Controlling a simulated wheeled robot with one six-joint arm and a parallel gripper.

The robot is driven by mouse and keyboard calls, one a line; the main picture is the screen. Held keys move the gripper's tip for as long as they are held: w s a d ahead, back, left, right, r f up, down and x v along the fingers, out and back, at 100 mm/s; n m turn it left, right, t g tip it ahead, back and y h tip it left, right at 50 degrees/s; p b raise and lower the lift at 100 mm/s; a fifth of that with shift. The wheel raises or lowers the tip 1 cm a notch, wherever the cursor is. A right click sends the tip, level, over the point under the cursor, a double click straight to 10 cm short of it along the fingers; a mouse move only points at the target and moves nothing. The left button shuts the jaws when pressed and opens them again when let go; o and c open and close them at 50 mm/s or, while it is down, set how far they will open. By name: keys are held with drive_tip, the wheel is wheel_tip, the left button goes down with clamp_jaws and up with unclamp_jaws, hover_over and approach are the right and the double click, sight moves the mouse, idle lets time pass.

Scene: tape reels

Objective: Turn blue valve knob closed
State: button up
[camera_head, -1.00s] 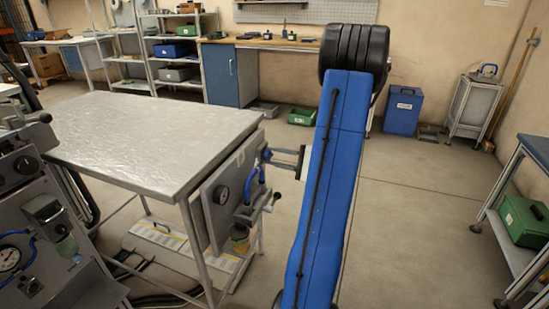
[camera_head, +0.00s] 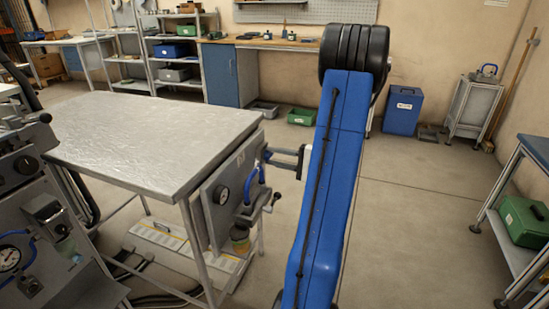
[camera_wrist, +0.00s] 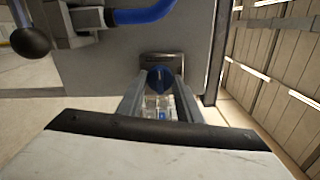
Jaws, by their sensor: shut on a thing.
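The blue valve knob (camera_wrist: 158,80) shows in the wrist view between the two fingers of my gripper (camera_wrist: 160,88), in front of a grey panel (camera_wrist: 110,75). My gripper is shut on the knob. In the head view my gripper (camera_head: 270,156) reaches left from my blue arm to the side panel (camera_head: 222,192) under the metal table. The knob itself is hidden there by the fingers.
The metal-topped table (camera_head: 150,135) stands close to my gripper on the left. In the wrist view a black ball-ended lever (camera_wrist: 30,42) and a blue hose (camera_wrist: 145,13) are near the fingers. The floor between is clear.

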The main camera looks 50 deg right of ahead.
drive_tip(key=o, duration=1)
drive_tip(key=shift+o, duration=0.2)
drive_tip(key=shift+s, duration=0.1)
drive_tip(key=v, duration=1.7)
drive_tip(key=shift+s, duration=0.15)
